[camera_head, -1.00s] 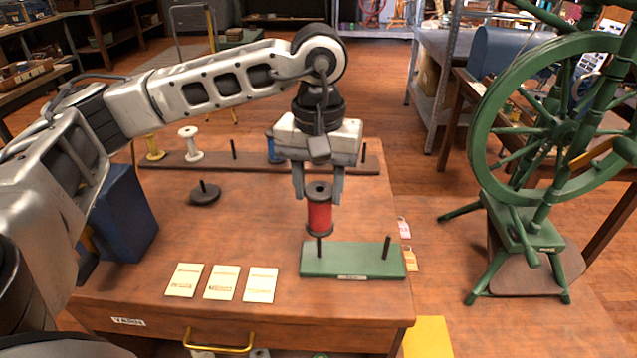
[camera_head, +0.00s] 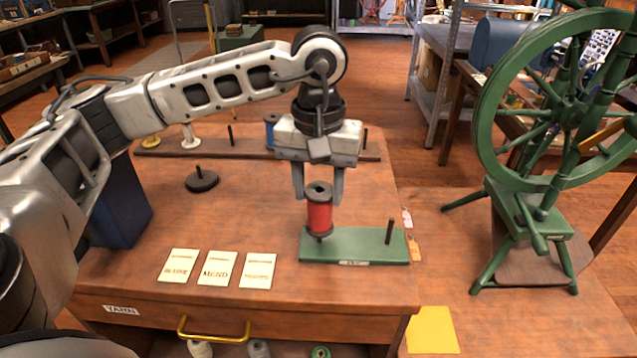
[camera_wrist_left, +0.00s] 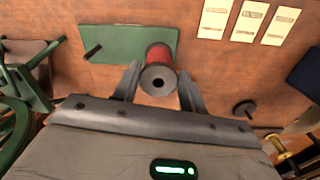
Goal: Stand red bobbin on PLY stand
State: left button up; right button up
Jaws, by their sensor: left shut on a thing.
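The red bobbin (camera_head: 319,214), with dark ends, is upright between the fingers of my left gripper (camera_head: 318,193), which is shut on it. The bobbin is over the left peg of the green stand (camera_head: 355,252); most of that peg is hidden by it. A short dark bit shows under its lower end, and I cannot tell whether it rests on the base. The stand's right peg (camera_head: 390,231) is bare. In the left wrist view the bobbin (camera_wrist_left: 158,72) shows end-on, overlapping the stand (camera_wrist_left: 115,45). My right gripper is not in view.
Several cream cards (camera_head: 217,268) lie left of the stand. A dark base with a peg (camera_head: 202,180) stands farther back. A long rack (camera_head: 205,148) with bobbins runs behind. A blue box (camera_head: 122,210) is at left, and a green spinning wheel (camera_head: 540,190) at right.

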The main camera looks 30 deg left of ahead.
pick_arm(q)
jog(key=shift+f+b, duration=0.6)
jog(key=shift+f, duration=0.2)
jog(key=shift+f+b, duration=0.65)
jog(key=shift+f, duration=0.1)
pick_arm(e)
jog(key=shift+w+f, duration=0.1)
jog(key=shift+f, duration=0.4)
pick_arm(q)
jog(key=o, duration=0.9)
jog(key=shift+c, duration=0.2)
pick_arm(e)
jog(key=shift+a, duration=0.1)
pick_arm(q)
notch_tip(320, 180, up, 16)
jog(key=p, duration=0.3)
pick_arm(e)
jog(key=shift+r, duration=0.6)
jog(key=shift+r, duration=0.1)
